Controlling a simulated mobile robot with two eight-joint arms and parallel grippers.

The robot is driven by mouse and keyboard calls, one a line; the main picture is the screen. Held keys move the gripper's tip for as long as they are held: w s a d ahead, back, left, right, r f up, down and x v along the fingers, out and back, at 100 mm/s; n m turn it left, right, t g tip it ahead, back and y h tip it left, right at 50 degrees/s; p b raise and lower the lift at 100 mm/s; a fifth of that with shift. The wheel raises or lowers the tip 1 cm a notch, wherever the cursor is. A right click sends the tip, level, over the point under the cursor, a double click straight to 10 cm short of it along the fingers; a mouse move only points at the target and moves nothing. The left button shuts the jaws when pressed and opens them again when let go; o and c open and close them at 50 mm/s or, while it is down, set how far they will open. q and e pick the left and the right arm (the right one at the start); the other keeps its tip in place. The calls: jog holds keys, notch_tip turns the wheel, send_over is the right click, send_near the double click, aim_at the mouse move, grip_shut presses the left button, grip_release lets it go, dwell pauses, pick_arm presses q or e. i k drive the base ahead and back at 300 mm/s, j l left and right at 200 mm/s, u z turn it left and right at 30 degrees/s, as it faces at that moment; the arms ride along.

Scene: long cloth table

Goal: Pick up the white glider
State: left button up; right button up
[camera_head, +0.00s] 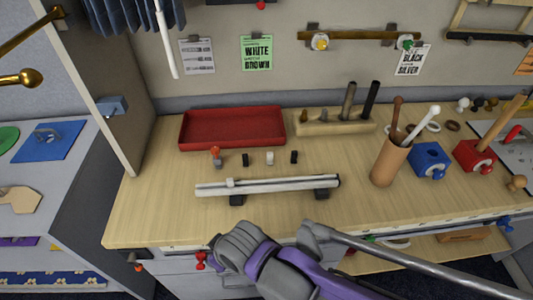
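A small white piece, which looks like the white glider (269,158), stands on the wooden table (150,215) in a row of small pieces. It is between a black piece (294,157) on its right and a dark piece (245,159) on its left. A white rail (265,187) on dark supports lies just in front of the row, with a small light part around it near its left end. My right arm, purple and grey, comes in from the bottom right. Its grey end (240,247) is at the table's front edge, apart from the white piece. Its fingers cannot be made out. My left gripper is not in view.
A red tray (232,116) lies behind the row. An orange-topped piece (215,153) stands at the row's left end. A wooden block with pegs (322,127) is behind on the right. A brown cup with sticks (389,164), a blue box (429,160) and a red box (472,156) stand further right.

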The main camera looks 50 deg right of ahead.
aim_at(269, 155)
jog(key=z, duration=1.9)
